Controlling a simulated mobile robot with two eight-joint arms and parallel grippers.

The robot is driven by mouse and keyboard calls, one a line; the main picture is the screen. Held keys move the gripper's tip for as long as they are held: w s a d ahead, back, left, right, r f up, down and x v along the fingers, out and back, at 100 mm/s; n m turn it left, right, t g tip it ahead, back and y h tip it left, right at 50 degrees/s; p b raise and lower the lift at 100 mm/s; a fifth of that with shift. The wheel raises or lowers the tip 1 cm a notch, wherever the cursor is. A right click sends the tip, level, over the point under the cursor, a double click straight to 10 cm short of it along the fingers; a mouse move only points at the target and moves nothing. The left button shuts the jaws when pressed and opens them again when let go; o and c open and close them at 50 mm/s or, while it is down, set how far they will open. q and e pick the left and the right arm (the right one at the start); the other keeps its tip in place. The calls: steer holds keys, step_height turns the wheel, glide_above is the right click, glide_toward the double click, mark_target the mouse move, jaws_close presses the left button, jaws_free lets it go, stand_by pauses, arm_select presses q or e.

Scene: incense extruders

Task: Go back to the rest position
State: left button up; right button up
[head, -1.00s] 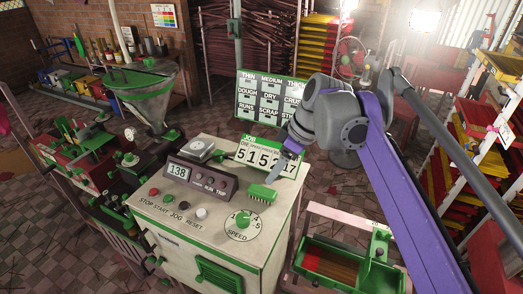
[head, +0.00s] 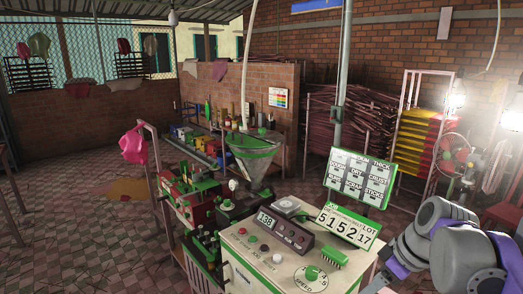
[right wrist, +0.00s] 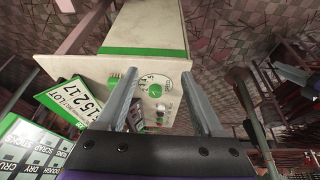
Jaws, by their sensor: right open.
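My right arm comes in at the lower right of the head view, beside the control cabinet; its fingertips are not clearly visible there. In the right wrist view my right gripper (right wrist: 162,92) is open and empty, its two fingers apart. My left gripper is not in view.
A number board (head: 348,226) and a green label board (head: 359,178) stand at the cabinet's back right. A hopper (head: 252,155) and red machine (head: 185,195) are on its left. A fan (head: 453,150) stands at the right. Tiled floor (head: 80,185) is open at left.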

steer(key=s+a+f+m+t+h, duration=0.1)
steer(key=s+a+f+m, duration=0.2)
steer(key=s+f, duration=0.4)
steer(key=s+a+f+m+t+h, duration=0.1)
steer(key=s+a+f+m, duration=0.2)
steer(key=s+f, duration=0.5)
step_height(320, 180, down, 6)
steer(key=shift+s+a+m+h, duration=0.2)
steer(key=shift+m+h, duration=0.2)
steer(key=shift+m, duration=0.5)
